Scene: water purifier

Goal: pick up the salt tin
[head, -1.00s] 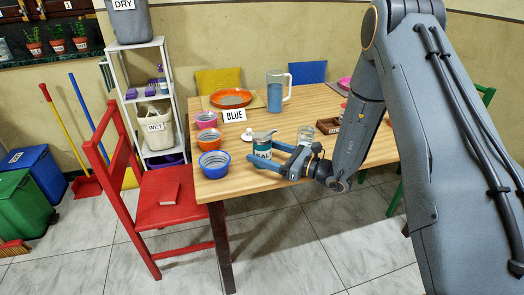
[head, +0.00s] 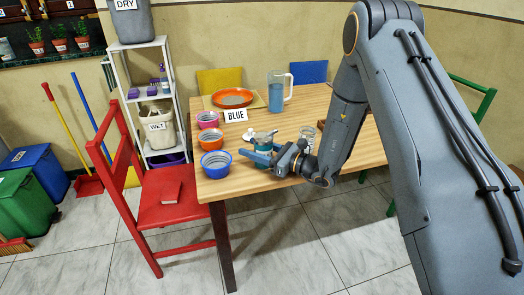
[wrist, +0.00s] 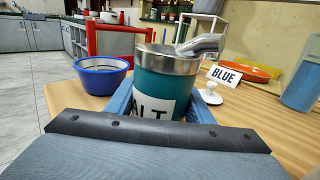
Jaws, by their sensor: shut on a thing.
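The salt tin (wrist: 165,85) is a teal can with a silver rim and a white label on which "ALT" can be read. In the wrist view it stands upright between the two blue fingers of my gripper, which is shut on it. In the head view my gripper (head: 262,155) is at the table's front edge, and the tin (head: 263,137) is partly hidden behind the fingers. I cannot tell whether its base touches the table. A silver scoop or spout (wrist: 198,45) sticks out at the tin's top right.
The blue bowl (head: 216,165) is close at the left, with orange (head: 212,140) and pink (head: 207,120) bowls behind. A white lid with a knob (wrist: 210,94) and the BLUE sign (head: 235,115) are behind the tin. A glass jar (head: 307,138) stands right. A red chair (head: 165,195) is left.

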